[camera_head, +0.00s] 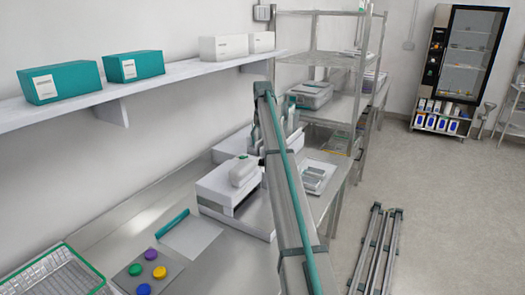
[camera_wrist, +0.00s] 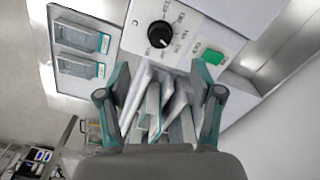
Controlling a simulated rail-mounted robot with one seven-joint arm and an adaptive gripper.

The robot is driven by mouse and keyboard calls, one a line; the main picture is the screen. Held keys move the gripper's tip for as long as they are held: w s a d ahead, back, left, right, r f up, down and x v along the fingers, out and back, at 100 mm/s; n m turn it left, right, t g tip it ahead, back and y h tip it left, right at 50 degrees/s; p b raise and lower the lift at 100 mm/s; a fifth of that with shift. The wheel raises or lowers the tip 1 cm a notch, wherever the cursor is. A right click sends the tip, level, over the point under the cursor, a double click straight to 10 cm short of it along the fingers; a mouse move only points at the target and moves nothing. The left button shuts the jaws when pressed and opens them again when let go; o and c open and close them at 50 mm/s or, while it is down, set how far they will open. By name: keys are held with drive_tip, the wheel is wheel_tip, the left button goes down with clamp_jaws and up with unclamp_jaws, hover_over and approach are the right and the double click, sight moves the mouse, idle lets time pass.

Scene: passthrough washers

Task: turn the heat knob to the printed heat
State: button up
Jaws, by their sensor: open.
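The heat knob (camera_wrist: 160,34) is round and black, on a white panel (camera_wrist: 190,20) in the wrist view. Small printed labels ring it, too blurred to read. A light mark shows on the knob's lower part, but its exact setting cannot be told. A green button (camera_wrist: 208,58) sits right of the knob. My gripper (camera_wrist: 165,85) is open, its two teal-tipped fingers spread below the knob in the picture, not touching it. In the head view a white bench machine (camera_head: 222,192) stands partly behind my arm; its knob is hidden there.
White and teal pouches (camera_wrist: 152,103) show between and beyond my fingers. A tray with two teal-edged packs (camera_wrist: 80,67) lies left of the panel. On the bench are a wire basket (camera_head: 50,277) and a plate with coloured discs (camera_head: 143,289). A wall shelf (camera_head: 140,85) holds boxes.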

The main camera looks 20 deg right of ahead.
drive_tip(key=shift+r, duration=1.25)
